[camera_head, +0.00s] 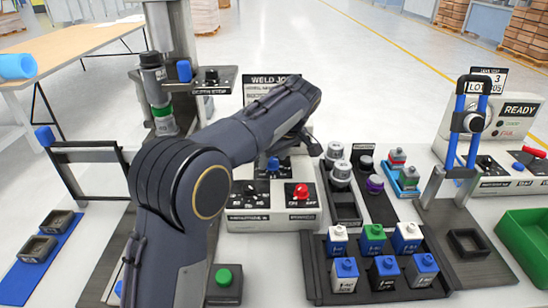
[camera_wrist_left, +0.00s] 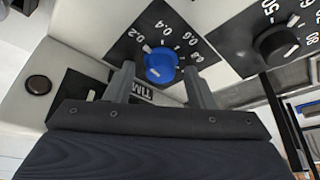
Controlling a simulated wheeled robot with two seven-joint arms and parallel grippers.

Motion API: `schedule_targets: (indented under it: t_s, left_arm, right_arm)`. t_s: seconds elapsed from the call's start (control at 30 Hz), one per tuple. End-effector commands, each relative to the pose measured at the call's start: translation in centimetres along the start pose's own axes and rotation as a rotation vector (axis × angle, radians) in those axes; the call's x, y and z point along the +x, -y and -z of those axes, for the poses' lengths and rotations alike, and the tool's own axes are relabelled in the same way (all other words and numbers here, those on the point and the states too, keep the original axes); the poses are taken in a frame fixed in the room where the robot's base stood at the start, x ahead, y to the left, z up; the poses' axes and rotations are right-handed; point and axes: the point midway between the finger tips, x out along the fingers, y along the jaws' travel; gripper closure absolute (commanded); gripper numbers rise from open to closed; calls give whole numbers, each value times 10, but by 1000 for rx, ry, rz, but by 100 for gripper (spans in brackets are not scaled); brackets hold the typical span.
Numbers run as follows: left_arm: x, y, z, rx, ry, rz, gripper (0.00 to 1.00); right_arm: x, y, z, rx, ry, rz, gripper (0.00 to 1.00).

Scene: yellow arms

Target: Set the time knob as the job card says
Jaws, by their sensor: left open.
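The time knob is a blue knob (camera_head: 273,165) on the white welder panel, behind my left forearm in the head view. In the left wrist view the blue knob (camera_wrist_left: 160,66) sits on a black plate with a white scale including 0.4, 0.6 and 0.8; a partly covered label lies beside it. My left gripper (camera_wrist_left: 160,80) is open, its two fingers on either side of the knob; contact cannot be told. The fingertips are hidden in the head view. The job card (camera_head: 270,80), headed WELD JOB, stands behind, its lower lines covered by my arm. My right gripper is not in view.
A black knob (camera_wrist_left: 278,44) with its own scale is beside the time knob. The panel also has a red button (camera_head: 300,191). A block tray (camera_head: 385,285), a blue-posted stand (camera_head: 465,130) and a green bin (camera_head: 530,235) are to the right; a green button (camera_head: 223,277) is in front.

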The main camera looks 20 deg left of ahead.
Motion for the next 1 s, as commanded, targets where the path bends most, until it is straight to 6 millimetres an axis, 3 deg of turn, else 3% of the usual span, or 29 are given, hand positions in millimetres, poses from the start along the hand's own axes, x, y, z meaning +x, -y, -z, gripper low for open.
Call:
schedule_targets:
  t_s: [0.2, 0.53, 1.0]
  left_arm:
    - [0, 0, 0, 0, 0, 0, 53]
    - [0, 0, 0, 0, 0, 0, 95]
    - [-1, 1, 1, 114, 1, -49, 95]
  right_arm:
    - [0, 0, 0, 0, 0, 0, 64]
    - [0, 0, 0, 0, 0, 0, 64]
    - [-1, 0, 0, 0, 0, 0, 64]
